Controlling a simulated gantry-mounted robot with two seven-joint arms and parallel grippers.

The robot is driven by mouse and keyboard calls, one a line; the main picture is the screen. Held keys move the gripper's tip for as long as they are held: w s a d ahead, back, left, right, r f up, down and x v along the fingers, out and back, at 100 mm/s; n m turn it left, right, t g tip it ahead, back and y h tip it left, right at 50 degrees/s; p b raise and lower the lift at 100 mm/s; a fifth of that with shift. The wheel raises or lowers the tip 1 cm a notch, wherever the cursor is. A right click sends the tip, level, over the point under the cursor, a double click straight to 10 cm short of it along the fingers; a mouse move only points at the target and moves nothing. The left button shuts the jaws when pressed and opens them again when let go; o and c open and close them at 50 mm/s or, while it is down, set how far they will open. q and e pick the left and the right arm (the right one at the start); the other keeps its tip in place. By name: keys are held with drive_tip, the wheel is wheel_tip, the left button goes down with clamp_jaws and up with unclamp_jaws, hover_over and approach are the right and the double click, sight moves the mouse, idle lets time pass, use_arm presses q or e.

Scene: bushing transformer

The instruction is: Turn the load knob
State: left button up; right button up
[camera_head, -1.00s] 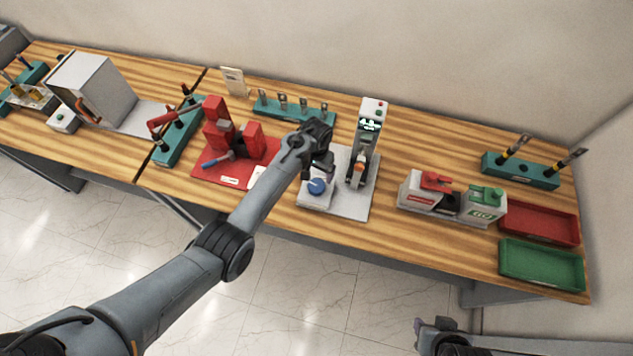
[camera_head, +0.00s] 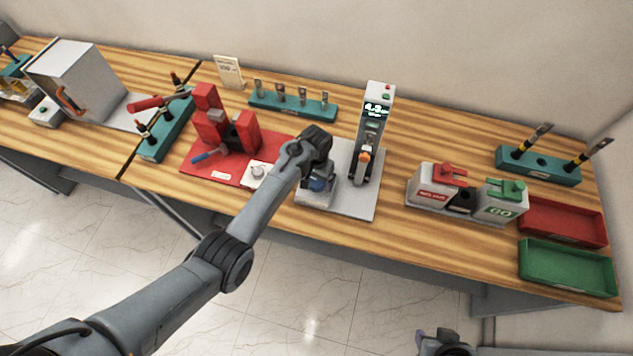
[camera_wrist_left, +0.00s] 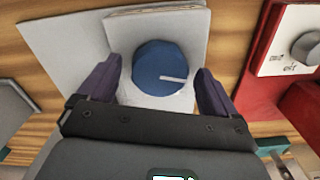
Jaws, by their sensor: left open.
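The blue load knob (camera_wrist_left: 158,62) has a white pointer line and sits on a light grey box (camera_wrist_left: 185,20). In the left wrist view the pointer runs from the knob's middle to the right. My left gripper (camera_wrist_left: 157,78) is open, with one dark finger on each side of the knob. I cannot tell whether the fingers touch it. In the head view the knob (camera_head: 318,185) is partly hidden by my left gripper (camera_head: 324,177). Beside it stands the grey tester (camera_head: 374,125) with a lit display, partly legible as 4.3. My right gripper (camera_head: 443,343) shows at the bottom edge, cut off.
A red fixture (camera_head: 225,135) with a white knob box (camera_head: 258,173) stands to the left. A teal rack (camera_head: 293,106) is behind.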

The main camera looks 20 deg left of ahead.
use_arm(q)
drive_tip(key=shift+f, duration=0.15)
drive_tip(key=c, duration=1)
drive_tip(key=shift+c, duration=0.2)
